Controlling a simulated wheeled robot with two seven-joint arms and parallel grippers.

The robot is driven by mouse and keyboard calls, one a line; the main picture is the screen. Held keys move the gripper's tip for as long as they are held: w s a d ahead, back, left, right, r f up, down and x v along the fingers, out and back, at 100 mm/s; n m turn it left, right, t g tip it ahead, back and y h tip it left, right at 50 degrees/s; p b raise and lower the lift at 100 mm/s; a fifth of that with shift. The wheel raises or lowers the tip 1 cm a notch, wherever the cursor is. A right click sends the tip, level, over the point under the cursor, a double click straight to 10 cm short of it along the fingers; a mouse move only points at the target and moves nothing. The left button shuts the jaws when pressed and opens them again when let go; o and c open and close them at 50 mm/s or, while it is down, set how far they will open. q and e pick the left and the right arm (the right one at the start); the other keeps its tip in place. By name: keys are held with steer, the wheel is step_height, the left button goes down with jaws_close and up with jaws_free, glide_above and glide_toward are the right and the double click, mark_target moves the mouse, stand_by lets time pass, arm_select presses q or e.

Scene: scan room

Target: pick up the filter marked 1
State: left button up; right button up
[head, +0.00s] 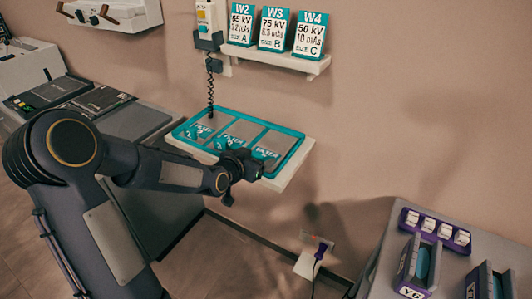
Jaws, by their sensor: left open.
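A teal-rimmed tray (285,172) sits on a white wall shelf in the middle of the head view. It has three compartments side by side, holding flat grey pieces with teal labels: a left one (203,127), a middle one (240,130) and a right one (272,143). These look like the filters, but their marks are too small to read, so I cannot tell which is 1. My left gripper (241,174) is open at the tray's front edge, partly covering the middle and right compartments. Whether it touches anything is unclear. My right gripper is out of view.
Cards W2 (241,24), W3 (273,28) and W4 (309,35) stand on a shelf above the tray. A handset (206,18) with a coiled cord hangs at the tray's back left. A grey table (385,262) with purple holders stands at the lower right.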

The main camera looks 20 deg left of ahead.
arm_select(q)
steer(key=c, duration=1.1)
steer(key=shift+r, duration=0.15)
